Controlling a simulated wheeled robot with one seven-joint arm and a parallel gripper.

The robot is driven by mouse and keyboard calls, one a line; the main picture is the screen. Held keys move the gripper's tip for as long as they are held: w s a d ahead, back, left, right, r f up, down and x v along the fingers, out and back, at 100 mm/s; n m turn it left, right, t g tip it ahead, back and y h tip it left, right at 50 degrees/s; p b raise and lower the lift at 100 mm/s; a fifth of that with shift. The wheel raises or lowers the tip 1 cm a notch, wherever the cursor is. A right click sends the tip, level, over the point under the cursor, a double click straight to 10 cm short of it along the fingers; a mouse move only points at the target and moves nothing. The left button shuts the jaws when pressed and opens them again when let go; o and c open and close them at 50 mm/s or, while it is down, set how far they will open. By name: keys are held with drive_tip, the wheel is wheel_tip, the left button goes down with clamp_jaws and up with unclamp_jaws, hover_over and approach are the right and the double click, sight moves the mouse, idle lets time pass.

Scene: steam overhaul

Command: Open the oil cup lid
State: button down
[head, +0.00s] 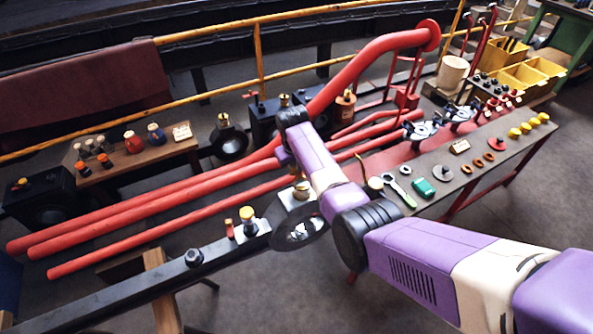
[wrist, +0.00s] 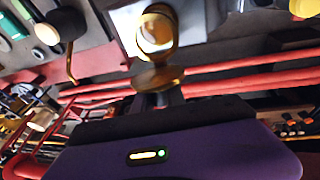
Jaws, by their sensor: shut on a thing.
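The oil cup (wrist: 155,32) is a brass cup on a pale metal block, at the top middle of the wrist view. In the head view the brass oil cup (head: 301,189) sits on the block beside my forearm. A brass lid (wrist: 158,78) shows as a flat disc just below the cup in the wrist view. My gripper (wrist: 160,98) is shut on the lid's near edge, its dark fingers mostly hidden by its purple body. How far the lid stands open is hard to tell. In the head view my arm hides the fingers.
Long red rods (head: 150,215) run beside and behind the cup. A dark bar (head: 110,300) with small fittings lies at the front left. Yellow rails cross the back.

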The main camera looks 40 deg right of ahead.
drive_tip(key=shift+w+f+g+b, duration=0.15)
drive_tip(key=shift+f+g+b, duration=0.05)
drive_tip(key=shift+g+b, duration=0.5)
drive_tip(key=shift+y+b, duration=0.3)
drive_tip(key=c, duration=1.4)
unclamp_jaws()
drive_tip(key=shift+o, duration=0.2)
drive_tip(key=shift+a+r, duration=0.2)
drive_tip(key=shift+r, duration=1.1)
drive_tip(key=shift+a+r, duration=0.2)
drive_tip(key=shift+r, duration=1.05)
drive_tip(key=shift+a+r, duration=0.2)
drive_tip(key=shift+r, duration=1.1)
